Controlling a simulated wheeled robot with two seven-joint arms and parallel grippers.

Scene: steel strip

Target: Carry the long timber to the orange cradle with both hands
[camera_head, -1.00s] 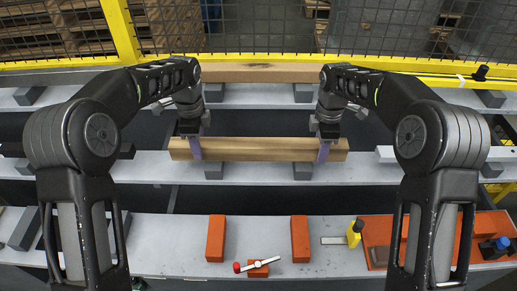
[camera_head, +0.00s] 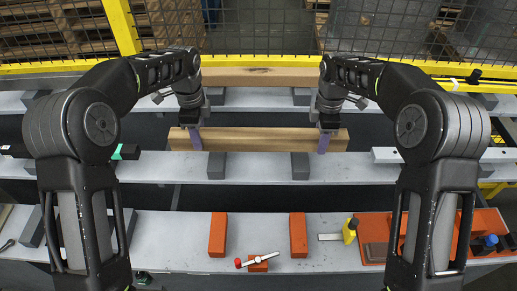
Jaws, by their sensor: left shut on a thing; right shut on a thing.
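The long timber (camera_head: 260,139) is a light brown beam lying level across the middle of the view. It appears a little above two grey blocks (camera_head: 216,166) on the middle shelf. My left gripper (camera_head: 195,139) is shut on it near its left end, and my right gripper (camera_head: 323,141) near its right end. The purple fingers cross its near face. The orange cradle appears as two upright orange blocks, a left one (camera_head: 218,235) and a right one (camera_head: 298,235), on the near shelf, with nothing resting on them.
Another timber (camera_head: 262,76) lies on the far shelf by the yellow fence rail. A yellow-handled tool (camera_head: 349,231) and an orange tray (camera_head: 373,226) lie to the right. A dark gap separates the middle and near shelves.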

